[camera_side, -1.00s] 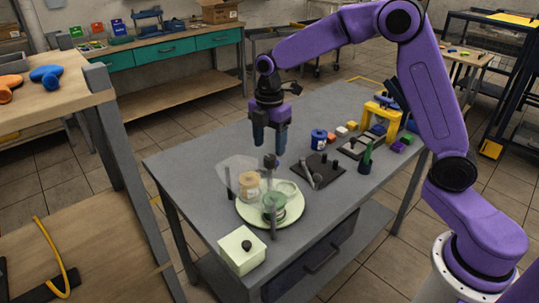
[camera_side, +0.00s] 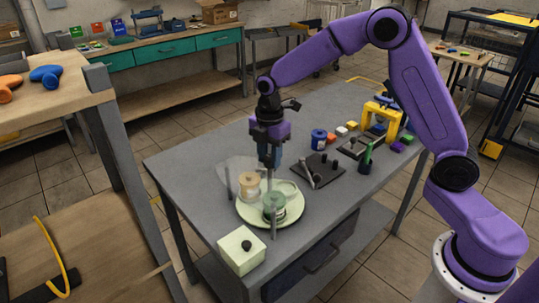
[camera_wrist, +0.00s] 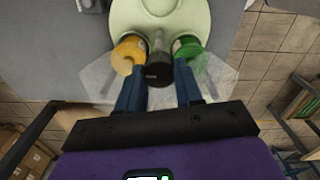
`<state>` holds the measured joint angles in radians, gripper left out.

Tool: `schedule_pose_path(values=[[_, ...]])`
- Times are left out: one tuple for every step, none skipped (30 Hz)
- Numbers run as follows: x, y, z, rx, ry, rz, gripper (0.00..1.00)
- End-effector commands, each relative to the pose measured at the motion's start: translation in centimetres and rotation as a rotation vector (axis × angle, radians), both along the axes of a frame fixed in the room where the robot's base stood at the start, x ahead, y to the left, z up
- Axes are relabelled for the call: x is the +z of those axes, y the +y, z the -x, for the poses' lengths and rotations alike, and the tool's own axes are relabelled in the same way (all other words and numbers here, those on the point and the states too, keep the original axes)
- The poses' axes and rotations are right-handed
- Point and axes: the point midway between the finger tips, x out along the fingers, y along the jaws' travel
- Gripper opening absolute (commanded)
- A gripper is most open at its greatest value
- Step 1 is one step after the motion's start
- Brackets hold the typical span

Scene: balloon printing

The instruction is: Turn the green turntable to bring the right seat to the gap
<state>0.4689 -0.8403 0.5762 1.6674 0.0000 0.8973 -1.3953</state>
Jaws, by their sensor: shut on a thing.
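The pale green turntable (camera_side: 297,210) is a round disc near the front of the grey table; it also shows in the wrist view (camera_wrist: 200,14). A tan-orange round piece (camera_side: 249,186) and a green round piece (camera_side: 274,203) sit on it; the wrist view shows them as orange (camera_wrist: 128,54) and green (camera_wrist: 187,47). A clear round seat (camera_side: 287,189) is at its right back. A grey post with a black knob (camera_wrist: 158,70) rises between the orange and green pieces. My gripper (camera_side: 269,160) points down, its blue fingers shut on the knob, mostly hiding it in the side view.
A clear guard (camera_side: 236,169) stands at the turntable's back left, beside thin grey posts. A pale green box with a black button (camera_side: 242,250) is at the front corner. A black plate (camera_side: 318,171), a blue spool (camera_side: 319,139) and a yellow frame (camera_side: 383,120) stand to the right.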

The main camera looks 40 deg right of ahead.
Motion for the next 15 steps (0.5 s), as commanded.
schedule_pose_path(values=[[0.03, 0.01, 0.02, -0.001, 0.001, 0.0, 0.0], [0.03, 0.01, 0.02, -0.002, 0.001, 0.0, 0.0], [0.03, 0.02, 0.02, -0.004, 0.001, 0.0, 0.0], [0.03, 0.02, 0.02, -0.006, 0.001, 0.0, 0.0], [0.04, 0.03, 0.03, -0.009, 0.001, 0.0, 0.0], [0.04, 0.03, 0.03, -0.014, 0.001, 0.0, 0.0], [0.04, 0.04, 0.03, -0.019, 0.001, 0.0, 0.0], [0.04, 0.04, 0.03, -0.024, 0.001, 0.0, 0.0], [0.05, 0.04, 0.02, -0.033, 0.001, 0.0, 0.0], [0.05, 0.03, 0.02, -0.041, 0.001, 0.0, 0.0], [0.05, 0.01, 0.01, -0.05, 0.001, 0.0, 0.0], [0.05, 0.0, 0.01, -0.064, 0.002, 0.0, 0.0], [0.04, 0.0, 0.02, -0.074, 0.002, 0.0, 0.0], [0.04, 0.0, 0.02, -0.085, 0.002, 0.0, 0.0], [0.04, 0.02, 0.02, -0.102, 0.002, 0.0, 0.0]])
